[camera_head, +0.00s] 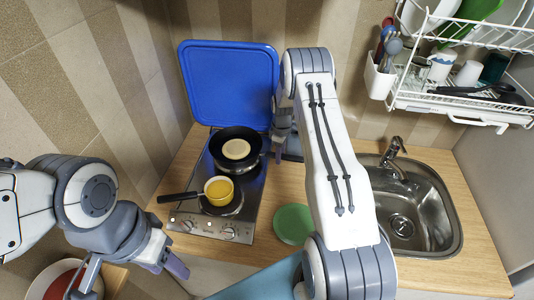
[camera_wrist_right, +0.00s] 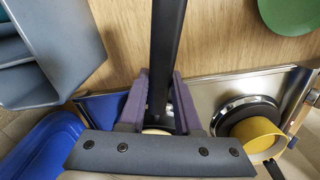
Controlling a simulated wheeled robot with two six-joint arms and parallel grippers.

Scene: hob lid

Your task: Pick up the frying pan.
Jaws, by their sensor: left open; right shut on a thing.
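The black frying pan (camera_head: 254,158) with a round pale pancake-like disc (camera_head: 236,149) in it is over the rear part of the hob. I cannot tell whether it touches the burner. My right gripper (camera_head: 279,142) is at the pan's right side. In the right wrist view, the purple fingers of this gripper (camera_wrist_right: 160,103) are shut on the black pan handle (camera_wrist_right: 167,45); the pan body is mostly hidden behind the gripper. My left gripper (camera_head: 130,274) is open and empty at the lower left, away from the pan.
A yellow pot (camera_head: 219,190) with a black handle stands on the front burner of the steel hob (camera_head: 190,222). The blue lid (camera_head: 228,75) stands raised behind. A green disc (camera_head: 293,224) lies on the counter, left of the sink (camera_head: 430,205). A red-and-white bowl (camera_head: 62,281) is at lower left.

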